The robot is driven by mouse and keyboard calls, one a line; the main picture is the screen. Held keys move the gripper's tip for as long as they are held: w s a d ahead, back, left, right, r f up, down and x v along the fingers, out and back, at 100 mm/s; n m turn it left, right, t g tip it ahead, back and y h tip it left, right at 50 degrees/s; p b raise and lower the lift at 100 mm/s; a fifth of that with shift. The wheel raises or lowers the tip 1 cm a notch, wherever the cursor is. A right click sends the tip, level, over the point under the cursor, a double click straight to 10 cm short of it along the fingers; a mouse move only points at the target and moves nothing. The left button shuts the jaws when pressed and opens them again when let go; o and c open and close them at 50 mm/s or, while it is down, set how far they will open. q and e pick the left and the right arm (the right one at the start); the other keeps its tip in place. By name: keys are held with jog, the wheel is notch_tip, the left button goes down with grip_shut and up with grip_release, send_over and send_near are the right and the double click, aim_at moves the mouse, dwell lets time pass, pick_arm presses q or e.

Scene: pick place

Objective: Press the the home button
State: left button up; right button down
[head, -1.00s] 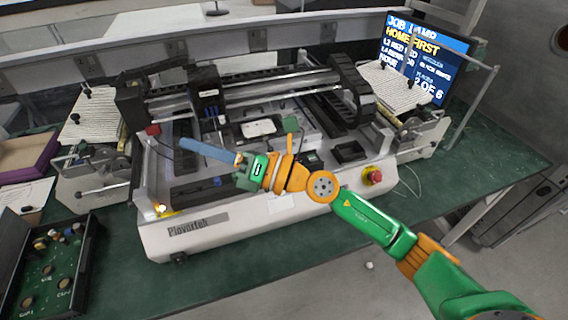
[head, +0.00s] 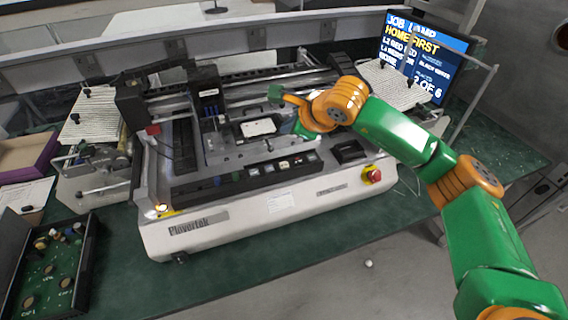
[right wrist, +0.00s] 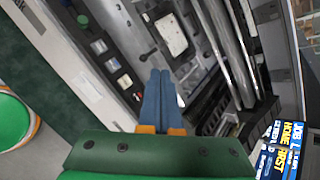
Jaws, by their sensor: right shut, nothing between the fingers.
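A row of buttons (head: 253,171) sits on the dark front panel of the white Plovertek machine (head: 222,228). It also shows in the right wrist view as a strip of coloured buttons (right wrist: 113,65), left of my fingers. The button labels are too small to read, so I cannot tell which is the home button. My right gripper (head: 297,129) is over the machine, behind the right part of the row, and its fingers are partly hidden by its hand. In the right wrist view its blue fingers (right wrist: 160,74) are together and empty. My left gripper is out of view.
A red emergency knob (head: 372,175) is at the machine's front right corner. A monitor (head: 425,50) behind reads "HOME FIRST". A gantry (head: 208,90) spans the machine. A dark tray with round parts (head: 50,268) is at left. The front table strip is clear.

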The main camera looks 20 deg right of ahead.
aim_at(287, 166)
jog(key=shift+f, duration=0.1)
notch_tip(287, 166, down, 8)
jog(key=b, duration=0.6)
jog(key=shift+f, duration=0.3)
dwell(1.5)
jog(key=shift+f+b, duration=0.4)
jog(key=shift+b, duration=0.35)
